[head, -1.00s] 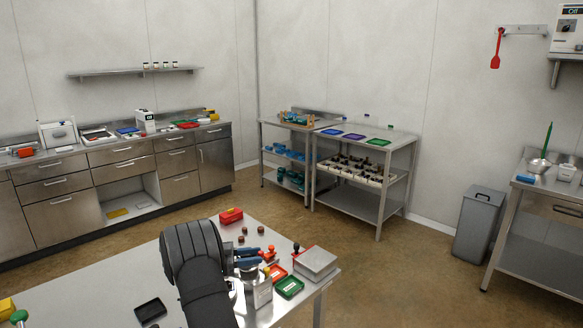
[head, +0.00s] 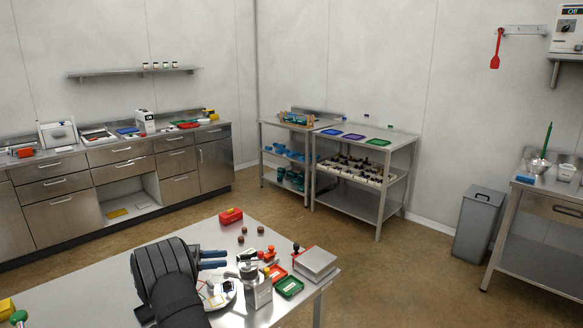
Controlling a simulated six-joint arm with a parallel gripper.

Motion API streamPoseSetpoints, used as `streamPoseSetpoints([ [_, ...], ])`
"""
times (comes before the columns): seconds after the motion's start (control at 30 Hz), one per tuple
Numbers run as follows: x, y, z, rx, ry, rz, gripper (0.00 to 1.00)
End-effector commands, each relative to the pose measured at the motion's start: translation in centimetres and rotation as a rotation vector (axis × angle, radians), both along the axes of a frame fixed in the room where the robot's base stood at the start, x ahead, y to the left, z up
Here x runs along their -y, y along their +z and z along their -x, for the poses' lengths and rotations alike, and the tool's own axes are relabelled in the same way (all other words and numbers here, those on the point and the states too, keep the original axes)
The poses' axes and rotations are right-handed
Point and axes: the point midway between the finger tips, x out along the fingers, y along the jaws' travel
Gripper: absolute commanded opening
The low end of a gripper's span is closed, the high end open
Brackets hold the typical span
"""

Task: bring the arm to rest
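My gripper (head: 222,259) is in the head view over the near steel table (head: 80,290), to the right of my dark arm's wrist. Its two blue-grey fingers point right with a small gap between them, and I see nothing in the gap. A steel container (head: 258,290) stands just right of and below the fingers. A round plate with small cards (head: 216,296) lies below the gripper, partly hidden by my arm.
A steel shelf rack (head: 400,160) and grey bin (head: 479,222) stand beyond.

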Motion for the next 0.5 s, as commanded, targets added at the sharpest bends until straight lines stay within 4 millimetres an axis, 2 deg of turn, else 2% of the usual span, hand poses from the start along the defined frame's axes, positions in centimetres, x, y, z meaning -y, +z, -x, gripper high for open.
streamPoseSetpoints([
  [0.07, -1.7, -0.1, 0.3, 0.001, 0.002, 0.0, 0.33],
  [0.5, 7.3, 0.0, -1.2, -0.001, -0.003, 0.0, 0.33],
])
